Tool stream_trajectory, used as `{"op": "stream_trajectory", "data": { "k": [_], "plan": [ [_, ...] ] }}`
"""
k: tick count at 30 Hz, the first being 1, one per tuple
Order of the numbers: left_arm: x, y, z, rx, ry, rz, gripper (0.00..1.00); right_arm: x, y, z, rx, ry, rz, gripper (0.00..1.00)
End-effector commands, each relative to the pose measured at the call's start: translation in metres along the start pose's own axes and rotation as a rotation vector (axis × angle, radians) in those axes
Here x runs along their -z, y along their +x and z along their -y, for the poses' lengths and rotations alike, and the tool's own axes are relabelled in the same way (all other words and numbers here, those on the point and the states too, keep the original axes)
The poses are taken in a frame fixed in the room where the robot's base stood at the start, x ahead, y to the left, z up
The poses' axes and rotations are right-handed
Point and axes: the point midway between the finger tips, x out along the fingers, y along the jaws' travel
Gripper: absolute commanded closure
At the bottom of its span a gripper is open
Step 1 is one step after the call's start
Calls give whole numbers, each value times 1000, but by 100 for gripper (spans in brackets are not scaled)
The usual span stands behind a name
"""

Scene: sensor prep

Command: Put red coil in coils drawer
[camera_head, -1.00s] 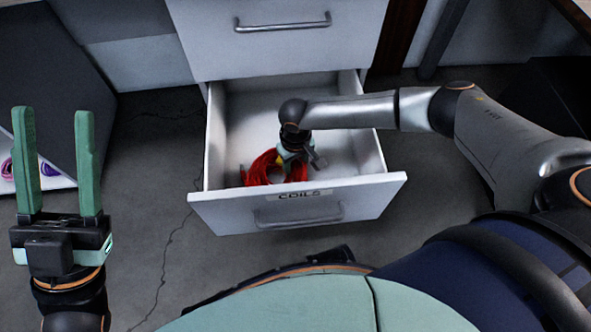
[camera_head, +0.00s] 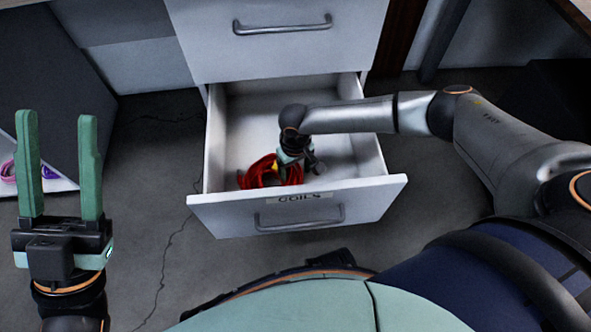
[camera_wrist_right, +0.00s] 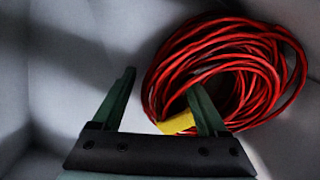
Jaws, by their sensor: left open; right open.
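The red coil (camera_head: 262,176) lies inside the open drawer labelled COILS (camera_head: 366,190), near its front left. In the right wrist view the red coil (camera_wrist_right: 225,70) rests on the drawer floor, with a yellow band around part of it. My right gripper (camera_head: 296,165) is inside the drawer at the coil. In the right wrist view my right gripper (camera_wrist_right: 165,85) is open; one finger overlaps the coil by the yellow band, the other is over bare drawer floor. Whether the fingers touch the coil is unclear. My left gripper (camera_head: 58,125) is open, upright and empty, at the far left.
A closed drawer (camera_head: 280,50) with a metal handle is above the open one. A tilted grey panel and a white shelf with purple and pink coils (camera_head: 10,172) are at the left. The rest of the drawer floor is clear.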

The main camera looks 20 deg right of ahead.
Motion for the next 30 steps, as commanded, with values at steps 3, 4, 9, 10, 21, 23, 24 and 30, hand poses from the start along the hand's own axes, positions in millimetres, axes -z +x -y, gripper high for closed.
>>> {"op": "stream_trajectory", "data": {
  "k": [3, 4, 9, 10, 21, 23, 24, 30],
  "plan": [
    [8, 8, 3, 0, 5, -2, 50, 1, -18, 0, 1, 1, -2, 24],
    [10, 10, 4, 0, 8, -3, 50, 0, -24, 0, 0, 1, -2, 24],
    [28, 26, 12, 3, 40, -18, 50, 0, -63, 0, 2, 1, -2, 24],
    [30, 28, 14, 4, 45, -21, 50, 0, -69, 0, 2, 1, -2, 24],
    [43, 40, 23, 7, 97, -16, 50, 0, -119, 1, 2, -1, -4, 24],
    [44, 40, 23, 7, 99, -15, 50, 0, -119, 7, 18, -14, -16, 24],
    [43, 40, 23, 8, 99, -14, 50, 1, -118, 16, 43, -32, -35, 24],
    [43, 39, 23, 11, 96, -12, 50, 10, -134, 119, 341, -211, -338, 24]
  ]
}}
